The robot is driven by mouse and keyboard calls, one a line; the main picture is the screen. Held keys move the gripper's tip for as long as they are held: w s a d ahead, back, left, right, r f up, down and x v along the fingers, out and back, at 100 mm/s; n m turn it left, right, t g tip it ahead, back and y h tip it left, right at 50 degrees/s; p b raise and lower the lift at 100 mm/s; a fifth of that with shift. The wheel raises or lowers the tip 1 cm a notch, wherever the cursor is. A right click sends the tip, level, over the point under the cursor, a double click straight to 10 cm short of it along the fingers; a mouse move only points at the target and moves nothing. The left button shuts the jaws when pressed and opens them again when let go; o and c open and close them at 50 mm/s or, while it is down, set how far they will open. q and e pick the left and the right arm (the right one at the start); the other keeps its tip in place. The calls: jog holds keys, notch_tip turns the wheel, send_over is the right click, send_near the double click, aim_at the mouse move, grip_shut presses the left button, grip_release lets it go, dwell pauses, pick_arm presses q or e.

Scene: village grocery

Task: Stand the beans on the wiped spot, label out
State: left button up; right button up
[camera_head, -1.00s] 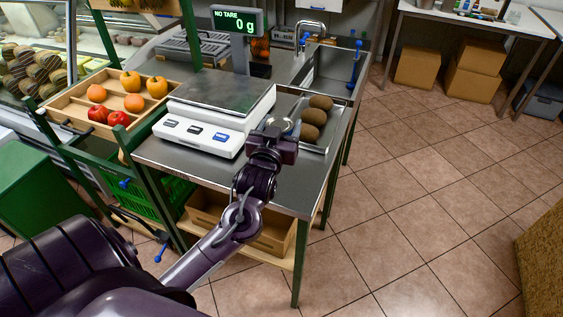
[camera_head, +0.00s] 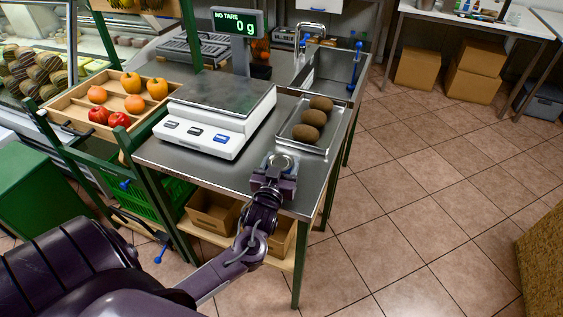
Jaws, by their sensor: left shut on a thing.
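The beans can (camera_head: 281,161) shows only as a round, silvery top; its label is hidden from this view. My left gripper (camera_head: 274,169) is shut on the can, over the front right part of the steel counter (camera_head: 215,174). I cannot tell whether the can touches the counter or is held just above it. No wiped spot can be told apart on the bare steel. My right gripper is not in view.
A white scale (camera_head: 208,125) reading 0 g stands left of the can. A sink (camera_head: 335,70) is further back. The counter's front strip is bare.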

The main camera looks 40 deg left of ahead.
pick_arm(q)
jog(key=o, duration=0.9)
jog(key=shift+f, duration=0.1)
jog(key=shift+c, duration=0.2)
jog(key=o, duration=0.4)
jog(key=shift+c, duration=0.2)
